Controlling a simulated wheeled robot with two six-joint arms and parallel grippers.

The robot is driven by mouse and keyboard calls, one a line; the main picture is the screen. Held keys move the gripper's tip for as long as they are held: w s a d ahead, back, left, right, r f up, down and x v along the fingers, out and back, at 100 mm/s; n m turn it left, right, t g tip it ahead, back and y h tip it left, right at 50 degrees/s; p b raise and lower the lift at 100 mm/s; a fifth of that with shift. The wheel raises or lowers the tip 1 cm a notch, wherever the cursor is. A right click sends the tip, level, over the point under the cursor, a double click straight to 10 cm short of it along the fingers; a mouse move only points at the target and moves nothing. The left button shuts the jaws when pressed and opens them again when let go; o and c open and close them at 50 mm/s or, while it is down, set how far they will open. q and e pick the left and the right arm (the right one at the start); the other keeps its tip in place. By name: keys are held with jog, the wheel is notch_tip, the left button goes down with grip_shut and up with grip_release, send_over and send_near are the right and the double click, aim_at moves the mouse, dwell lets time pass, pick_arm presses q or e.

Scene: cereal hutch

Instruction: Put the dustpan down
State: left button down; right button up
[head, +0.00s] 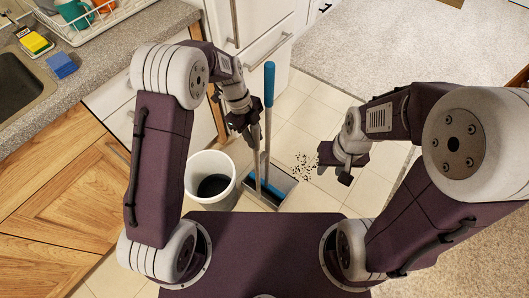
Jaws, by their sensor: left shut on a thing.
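The grey dustpan (284,187) is low over or on the tiled floor, in front of my base; I cannot tell whether it touches the floor. A thin grey upright handle (257,160) rises from it to my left gripper (246,127), which is shut on it. A broom with a blue grip (269,84) stands upright just right of that gripper, its lower end overlapping the dustpan. My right gripper (345,172) hangs empty above the floor to the right; its fingers are too unclear to judge their opening.
A white bin (228,163) with dark contents stands left of the dustpan. Small dark bits (305,165) lie scattered on the tiles to its right. White drawers (258,50) stand behind, and a counter with a sink (22,85) is at left. Carpet (410,45) lies beyond the tiles.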

pick_arm(q)
jog(key=s+d+f+b, duration=0.3)
jog(key=s+d+f, duration=0.1)
jog(key=s+f, duration=0.4)
jog(key=shift+s+f, duration=0.25)
jog(key=shift+f, duration=0.6)
jog(key=c, duration=1.2)
grip_release()
jog(key=shift+o, duration=0.2)
jog(key=p+v, duration=0.3)
jog(key=v, duration=0.9)
